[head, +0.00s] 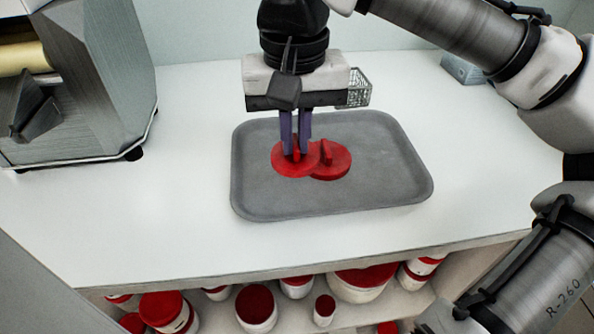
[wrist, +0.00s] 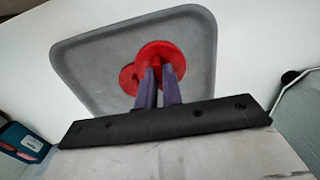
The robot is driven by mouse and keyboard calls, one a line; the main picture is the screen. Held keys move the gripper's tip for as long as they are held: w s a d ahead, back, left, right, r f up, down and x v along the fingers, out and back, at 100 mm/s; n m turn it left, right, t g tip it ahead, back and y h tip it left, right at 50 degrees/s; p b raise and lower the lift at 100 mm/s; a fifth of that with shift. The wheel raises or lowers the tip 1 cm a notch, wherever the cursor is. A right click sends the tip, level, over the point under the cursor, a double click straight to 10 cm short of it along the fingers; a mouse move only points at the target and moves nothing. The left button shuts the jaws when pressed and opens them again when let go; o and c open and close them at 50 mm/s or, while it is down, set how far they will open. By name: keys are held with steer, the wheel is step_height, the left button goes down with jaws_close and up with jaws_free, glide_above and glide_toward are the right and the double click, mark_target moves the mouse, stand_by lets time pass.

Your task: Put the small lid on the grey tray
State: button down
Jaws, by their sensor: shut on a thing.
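My gripper (head: 296,151) points down over the grey tray (head: 385,188), shut on the upright handle of a round red lid (head: 283,168). In the wrist view this held lid (wrist: 160,48) is at the fingertips, over the grey tray (wrist: 85,50). A second round red lid (head: 338,168) with an upright handle lies on the tray just right of the held one. The held lid overlaps its edge in the picture. The second lid (wrist: 126,80) is partly hidden in the wrist view. I cannot tell whether the held lid touches the tray, or surely which lid is smaller.
The tray lies on a white counter (head: 170,215) with free room to its left. A grey metal machine (head: 95,80) stands at the back left. A wire basket (head: 358,88) shows behind my gripper. Red-lidded white jars (head: 256,308) stand on a shelf below the counter.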

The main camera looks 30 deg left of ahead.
mark_target(296, 141)
steer(key=shift+f, duration=3.45)
steer(key=shift+f+b, duration=0.15)
steer(key=shift+b, duration=0.15)
steer(key=c, duration=1.5)
jaws_free()
steer(key=shift+c, duration=0.2)
step_height(296, 141, up, 12)
steer(key=shift+r+p, duration=0.2)
steer(key=shift+p, duration=0.3)
